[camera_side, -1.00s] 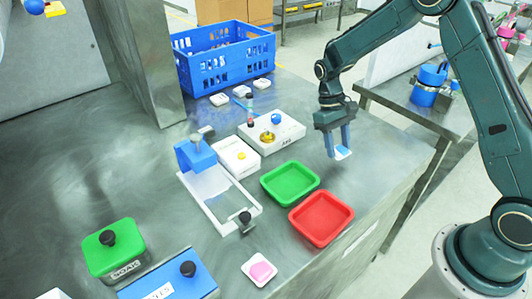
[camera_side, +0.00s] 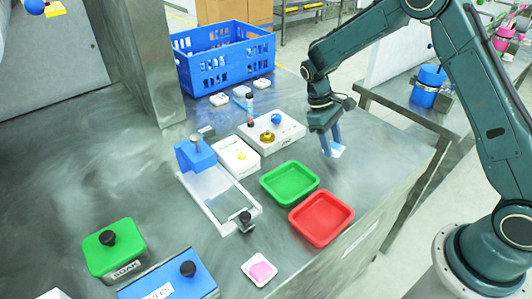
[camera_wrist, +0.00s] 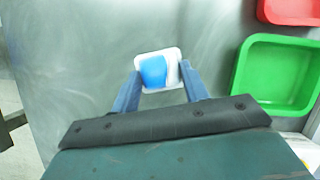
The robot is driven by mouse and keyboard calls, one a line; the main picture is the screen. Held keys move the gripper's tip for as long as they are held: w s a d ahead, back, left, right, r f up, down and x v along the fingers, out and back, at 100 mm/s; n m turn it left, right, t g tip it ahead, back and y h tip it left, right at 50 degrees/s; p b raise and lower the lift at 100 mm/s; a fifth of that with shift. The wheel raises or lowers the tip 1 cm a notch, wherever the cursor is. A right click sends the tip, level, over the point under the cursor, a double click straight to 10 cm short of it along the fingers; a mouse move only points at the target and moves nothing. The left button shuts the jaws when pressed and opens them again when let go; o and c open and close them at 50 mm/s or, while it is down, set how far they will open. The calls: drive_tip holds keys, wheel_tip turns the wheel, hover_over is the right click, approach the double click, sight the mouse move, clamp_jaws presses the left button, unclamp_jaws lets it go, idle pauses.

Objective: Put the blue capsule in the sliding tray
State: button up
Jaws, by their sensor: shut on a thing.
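The blue capsule (camera_wrist: 154,70) sits in a small square white dish (camera_wrist: 173,58) in the wrist view. My gripper (camera_wrist: 159,76) has one finger at each side of this dish and is shut on it. In the side view my gripper (camera_side: 333,148) holds the white dish (camera_side: 337,151) behind and right of the green tray; its height above the table is hard to tell. A white sliding tray (camera_side: 212,212) with a black knob (camera_side: 245,217) lies left of the green tray, with a blue block (camera_side: 194,156) at its back end. Its middle looks empty.
A green tray (camera_side: 268,194) and a red tray (camera_side: 299,225) stand left of my gripper. White boxes (camera_side: 285,140), a blue crate (camera_side: 182,75) and a pink piece in a white dish (camera_side: 247,264) are around. Green and blue knobbed lids (camera_side: 95,258) lie at front left.

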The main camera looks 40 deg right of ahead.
drive_tip(key=w+a+r+n+t+h, duration=0.2)
drive_tip(key=w+a+r+n+h, duration=0.15)
drive_tip(key=a+n, duration=0.5)
wheel_tip(320, 180, up, 16)
drive_tip(key=n+t+y, duration=0.5)
drive_tip(key=n+t, duration=0.2)
drive_tip(key=n, duration=1.8)
hover_over(227, 202)
drive_tip(key=s, duration=0.2)
drive_tip(key=shift+m, duration=0.25)
drive_tip(key=f, duration=1.6)
drive_tip(key=shift+w, duration=0.25)
drive_tip(key=shift+f, duration=0.2)
drive_tip(key=shift+f, duration=2)
drive_tip(key=shift+f, duration=0.1)
